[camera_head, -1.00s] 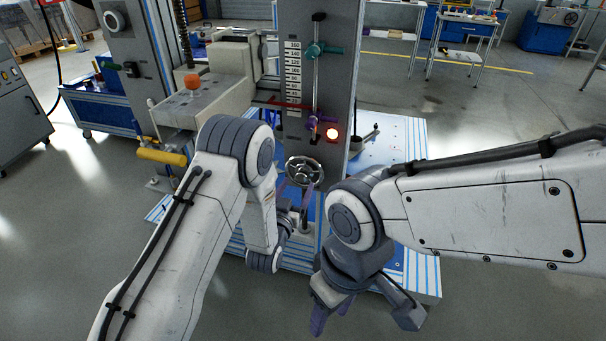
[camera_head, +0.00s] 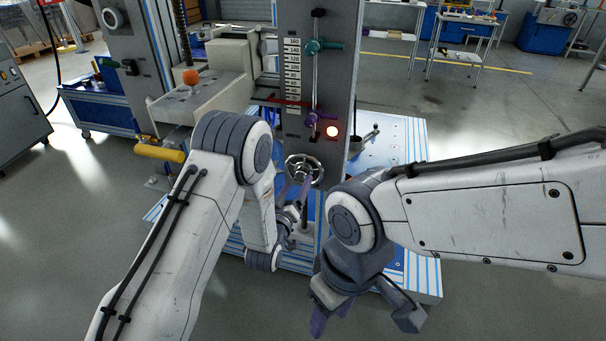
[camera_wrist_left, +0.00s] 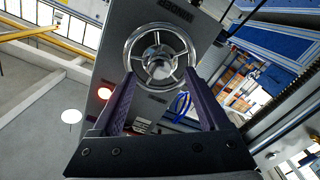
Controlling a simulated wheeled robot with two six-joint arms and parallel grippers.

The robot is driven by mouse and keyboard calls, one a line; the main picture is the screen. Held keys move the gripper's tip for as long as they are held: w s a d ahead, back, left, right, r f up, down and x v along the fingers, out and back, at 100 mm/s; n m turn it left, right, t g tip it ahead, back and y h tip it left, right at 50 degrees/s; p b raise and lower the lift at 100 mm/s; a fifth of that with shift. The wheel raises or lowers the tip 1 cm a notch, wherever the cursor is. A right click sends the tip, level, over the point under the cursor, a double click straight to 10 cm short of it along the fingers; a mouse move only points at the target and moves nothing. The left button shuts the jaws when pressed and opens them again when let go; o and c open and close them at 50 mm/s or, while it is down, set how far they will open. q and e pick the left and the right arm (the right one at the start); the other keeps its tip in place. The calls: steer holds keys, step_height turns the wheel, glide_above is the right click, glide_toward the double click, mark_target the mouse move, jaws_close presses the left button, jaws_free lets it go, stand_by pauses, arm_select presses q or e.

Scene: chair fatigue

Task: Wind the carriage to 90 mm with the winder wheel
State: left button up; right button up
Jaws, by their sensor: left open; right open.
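The winder wheel (camera_head: 291,168), a chrome handwheel with spokes, is on the lower front of the grey column. It also shows in the left wrist view (camera_wrist_left: 131,43). My left gripper (camera_head: 304,190) is just below the wheel in the head view. In the left wrist view, the open purple fingers (camera_wrist_left: 160,78) reach toward the wheel's lower rim; contact is unclear. My right gripper (camera_head: 325,312) is open and empty, low in front.
A red lamp (camera_head: 332,131) glows above the wheel. A purple clamp (camera_head: 314,122) and a teal clamp (camera_head: 318,47) sit on the column's rod. A yellow cylinder (camera_head: 158,152) sticks out at left. The floor at right is clear.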

arm_select(q)
steer(key=shift+n, duration=0.3)
steer(key=n, duration=0.3)
steer(key=shift+b, duration=0.35)
